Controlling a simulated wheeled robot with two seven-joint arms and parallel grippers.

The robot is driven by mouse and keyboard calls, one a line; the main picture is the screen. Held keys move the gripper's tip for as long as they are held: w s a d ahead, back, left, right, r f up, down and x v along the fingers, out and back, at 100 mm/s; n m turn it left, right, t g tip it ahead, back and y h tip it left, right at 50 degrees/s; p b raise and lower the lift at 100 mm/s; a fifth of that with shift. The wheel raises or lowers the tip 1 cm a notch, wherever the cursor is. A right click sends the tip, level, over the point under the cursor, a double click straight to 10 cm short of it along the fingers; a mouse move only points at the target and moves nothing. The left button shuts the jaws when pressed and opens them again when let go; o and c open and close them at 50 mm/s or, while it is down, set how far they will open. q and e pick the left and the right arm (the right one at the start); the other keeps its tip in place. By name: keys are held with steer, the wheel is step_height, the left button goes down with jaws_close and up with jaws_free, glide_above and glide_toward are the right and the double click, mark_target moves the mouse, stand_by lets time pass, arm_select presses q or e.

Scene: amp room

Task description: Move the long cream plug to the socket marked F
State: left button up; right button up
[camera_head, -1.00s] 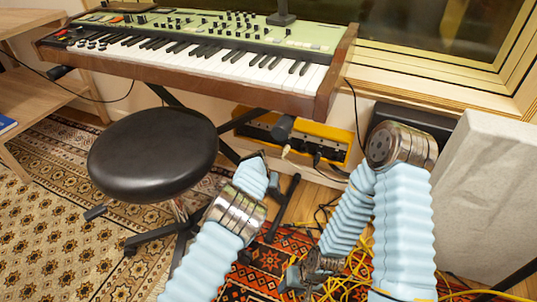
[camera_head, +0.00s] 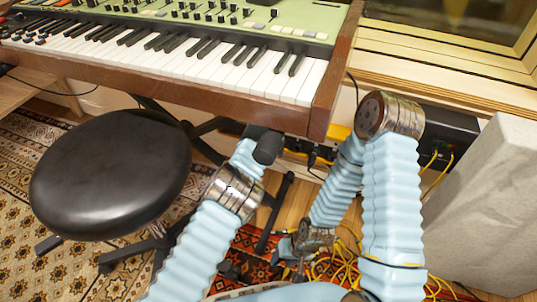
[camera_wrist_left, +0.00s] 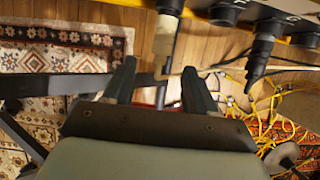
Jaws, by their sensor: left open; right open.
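The long cream plug (camera_wrist_left: 164,38) shows in the left wrist view, seated in a dark socket of the yellow-edged box. A thin cord runs from its end. My left gripper (camera_wrist_left: 158,85) is open, its two dark fingers on either side of the cord just short of the plug's body. No grip on the plug shows. In the head view the left gripper and the plug are hidden at the keyboard's front edge. My right gripper (camera_head: 284,250) is low near the rug, small and partly hidden by its own arm. The F marking cannot be read.
A black plug (camera_wrist_left: 262,52) sits in another socket to the right. The yellow box (camera_head: 340,132) is mostly under the keyboard (camera_head: 200,75). A black stool (camera_head: 110,175) stands left. Yellow cables (camera_wrist_left: 270,105) lie on the floor. A grey panel (camera_head: 480,210) stands right.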

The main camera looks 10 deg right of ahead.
arm_select(q)
steer(key=b+x, duration=0.1)
steer(key=x, duration=0.1)
steer(key=shift+f, duration=0.45)
steer(key=shift+c, duration=0.4)
jaws_close()
